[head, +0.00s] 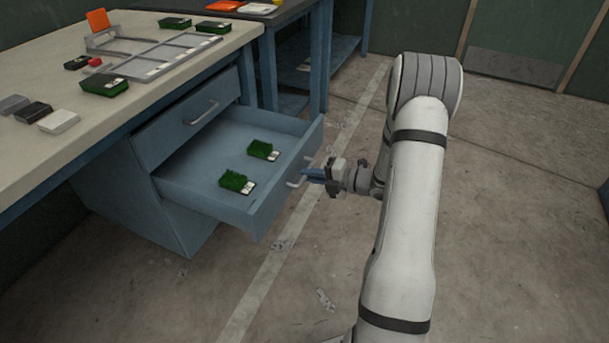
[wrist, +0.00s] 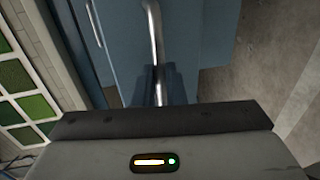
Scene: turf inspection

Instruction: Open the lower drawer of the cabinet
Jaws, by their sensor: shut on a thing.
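The blue cabinet (head: 165,222) stands under the workbench. Its lower drawer (head: 235,212) is pulled well out, and two green turf samples (head: 236,182) with white labels lie inside it. The upper drawer (head: 187,113) is closed. My gripper (head: 312,175) is at the front of the lower drawer, shut on its metal bar handle (head: 292,184). In the wrist view the handle (wrist: 153,40) runs down between the fingers, and the gripper body hides its lower end.
The benchtop (head: 130,110) holds a grey frame tray, turf samples, an orange card and small blocks. A second blue table (head: 300,60) stands behind. The concrete floor (head: 300,270) in front of the drawer is clear.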

